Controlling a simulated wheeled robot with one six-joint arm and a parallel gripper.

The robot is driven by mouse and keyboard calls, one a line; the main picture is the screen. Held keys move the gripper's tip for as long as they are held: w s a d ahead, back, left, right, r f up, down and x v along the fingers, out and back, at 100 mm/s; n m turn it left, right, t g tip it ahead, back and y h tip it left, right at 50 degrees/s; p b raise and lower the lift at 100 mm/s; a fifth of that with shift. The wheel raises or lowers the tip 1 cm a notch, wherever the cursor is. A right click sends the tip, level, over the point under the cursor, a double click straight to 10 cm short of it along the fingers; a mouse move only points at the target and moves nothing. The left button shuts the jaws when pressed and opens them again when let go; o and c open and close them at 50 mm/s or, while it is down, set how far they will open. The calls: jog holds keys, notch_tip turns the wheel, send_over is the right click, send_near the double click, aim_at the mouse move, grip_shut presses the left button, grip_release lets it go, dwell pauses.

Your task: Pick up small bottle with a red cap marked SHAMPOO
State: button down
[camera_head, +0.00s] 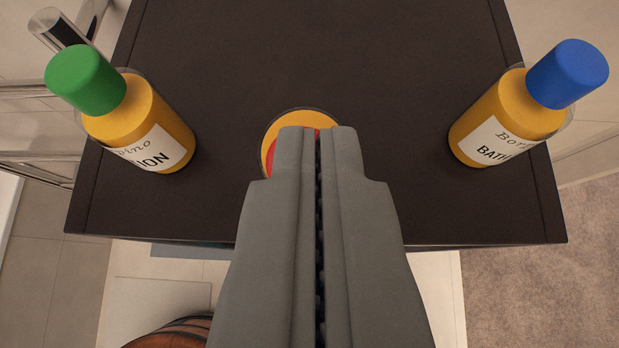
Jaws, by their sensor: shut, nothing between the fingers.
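A small yellow-orange bottle (307,119) stands upright on the dark tabletop, seen from almost straight above. A sliver of its red cap (270,160) shows at the left of my gripper's tip. Its label is hidden, so I cannot read SHAMPOO on it. My gripper (318,135) is shut and empty, its two grey fingers pressed together. The fingertips cover most of the cap in the picture; I cannot tell whether they touch it.
A green-capped bottle (130,110) stands at the left and a blue-capped bottle marked BATH (510,115) at the right, both apart from the middle one. The dark table (320,50) is otherwise clear. A metal rail (40,160) runs at far left. A round wooden thing (170,333) is below.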

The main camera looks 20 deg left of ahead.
jog(key=shift+s+d+f, duration=0.2)
jog(key=shift+s+f, duration=0.05)
jog(key=shift+f, duration=0.15)
jog(key=shift+w+a+r, duration=0.15)
jog(key=shift+w+r, duration=0.05)
jog(key=shift+r, duration=0.55)
